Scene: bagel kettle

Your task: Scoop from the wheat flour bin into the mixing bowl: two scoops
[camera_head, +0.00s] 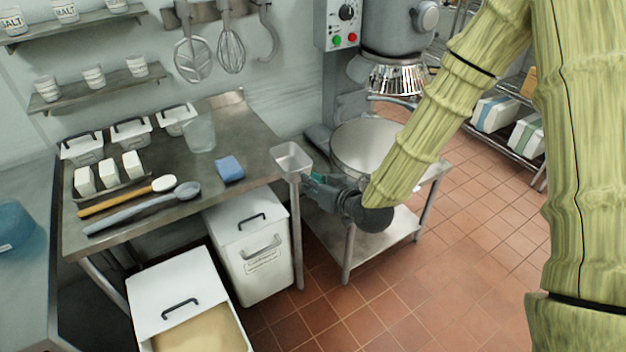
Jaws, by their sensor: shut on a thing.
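My gripper (322,186) is shut on the handle of a metal scoop (291,158). The scoop's pan is to the left of the gripper, near the table's right corner and left of the mixing bowl. Its inside looks pale grey, and I see no clear heap of flour in it. The mixing bowl (368,150) is a wide, pale metal bowl below the mixer. An open white bin (172,292) at the bottom shows tan flour (205,332). A closed white bin (255,235) stands behind it, its label too small to read. I cannot tell which bin is wheat flour.
The mixer (395,35) hangs over the bowl, on a low metal stand (350,258). The steel table (240,130) holds white tubs, a clear jug (200,133), a blue sponge (230,169) and two long-handled tools.

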